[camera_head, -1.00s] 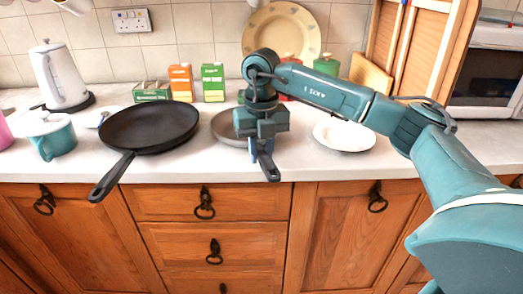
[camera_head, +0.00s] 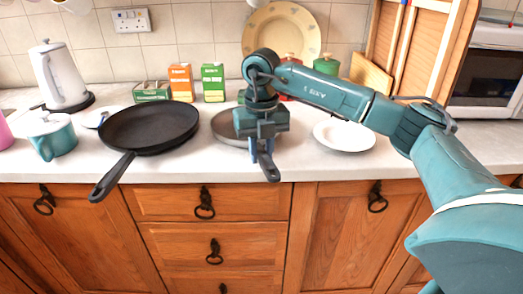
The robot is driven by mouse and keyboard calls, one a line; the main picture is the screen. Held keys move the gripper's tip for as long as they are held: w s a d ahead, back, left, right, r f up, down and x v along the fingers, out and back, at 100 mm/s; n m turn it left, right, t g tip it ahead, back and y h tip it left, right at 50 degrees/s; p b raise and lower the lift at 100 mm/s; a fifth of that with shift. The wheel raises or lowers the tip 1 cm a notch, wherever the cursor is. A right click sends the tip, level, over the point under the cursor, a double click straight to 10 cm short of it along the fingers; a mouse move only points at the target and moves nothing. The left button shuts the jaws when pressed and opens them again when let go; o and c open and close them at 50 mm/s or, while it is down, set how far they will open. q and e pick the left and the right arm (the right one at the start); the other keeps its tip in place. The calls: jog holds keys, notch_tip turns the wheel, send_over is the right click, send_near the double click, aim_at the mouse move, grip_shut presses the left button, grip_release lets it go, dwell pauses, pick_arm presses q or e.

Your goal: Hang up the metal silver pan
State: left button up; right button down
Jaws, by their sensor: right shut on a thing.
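The silver metal pan (camera_head: 229,128) lies on the counter, a little right of the middle, with its handle (camera_head: 269,171) pointing toward me past the counter's front edge. My right gripper (camera_head: 262,150) is over the handle and shut on it, fingers pointing down. The gripper and wrist hide the right part of the pan and where the handle joins it. My left gripper is not in view.
A black frying pan (camera_head: 150,127) lies just left, its handle overhanging the edge. A white plate (camera_head: 344,135) sits at right. Cartons (camera_head: 213,83), a large plate (camera_head: 281,30), a kettle (camera_head: 58,75) and a teal pot (camera_head: 52,136) stand behind and left.

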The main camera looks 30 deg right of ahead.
jog(key=shift+r, duration=0.15)
jog(key=shift+r+p, duration=2.05)
jog(key=shift+r, duration=0.45)
jog(key=shift+f, duration=0.1)
